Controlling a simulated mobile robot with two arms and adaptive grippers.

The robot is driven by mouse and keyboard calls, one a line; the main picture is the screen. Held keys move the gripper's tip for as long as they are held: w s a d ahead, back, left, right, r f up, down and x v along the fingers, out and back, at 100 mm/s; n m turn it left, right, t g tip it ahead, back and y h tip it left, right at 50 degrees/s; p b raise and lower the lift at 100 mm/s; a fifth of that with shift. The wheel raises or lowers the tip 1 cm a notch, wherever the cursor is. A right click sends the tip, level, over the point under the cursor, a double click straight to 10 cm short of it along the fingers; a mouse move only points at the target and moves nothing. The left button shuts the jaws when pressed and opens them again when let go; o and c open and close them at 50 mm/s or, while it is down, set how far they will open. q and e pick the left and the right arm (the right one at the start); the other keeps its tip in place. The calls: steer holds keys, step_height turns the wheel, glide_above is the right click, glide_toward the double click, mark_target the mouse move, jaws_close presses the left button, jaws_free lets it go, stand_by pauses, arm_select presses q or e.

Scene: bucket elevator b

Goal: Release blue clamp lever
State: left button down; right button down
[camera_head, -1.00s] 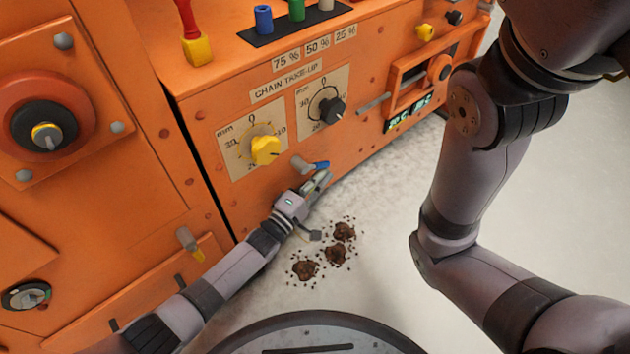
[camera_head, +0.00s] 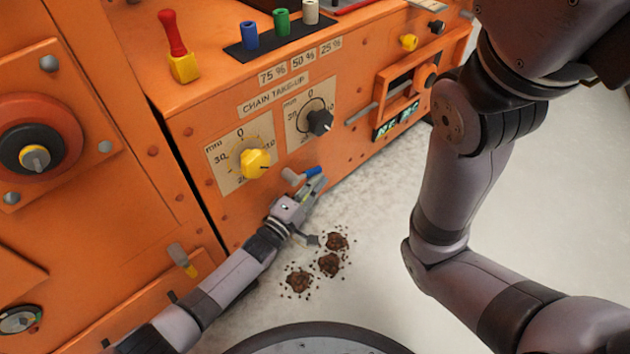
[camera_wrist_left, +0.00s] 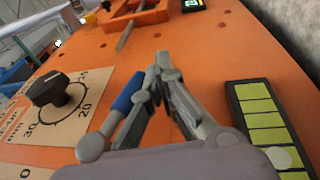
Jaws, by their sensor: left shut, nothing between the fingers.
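The blue clamp lever (camera_head: 313,172) sticks out from a grey pivot low on the orange panel, below the two dials. It also shows in the left wrist view (camera_wrist_left: 130,92), left of my fingers. My left gripper (camera_head: 319,184) is just below and beside the lever, with its fingers pointing along it. In the left wrist view my left gripper (camera_wrist_left: 164,62) is shut, with its fingertips together and nothing between them. The left finger is very close to the lever; I cannot tell whether they touch. My right arm is at the right, but its gripper is out of view.
A yellow knob (camera_head: 255,163) and a black knob (camera_head: 320,122) sit on scale plates above the lever. A small display (camera_head: 397,122) is farther right. Brown debris (camera_head: 330,263) lies on the pale floor, which is open to the right.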

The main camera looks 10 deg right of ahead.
arm_select(q)
steer(key=v, duration=1.2)
steer(key=shift+r, duration=0.1)
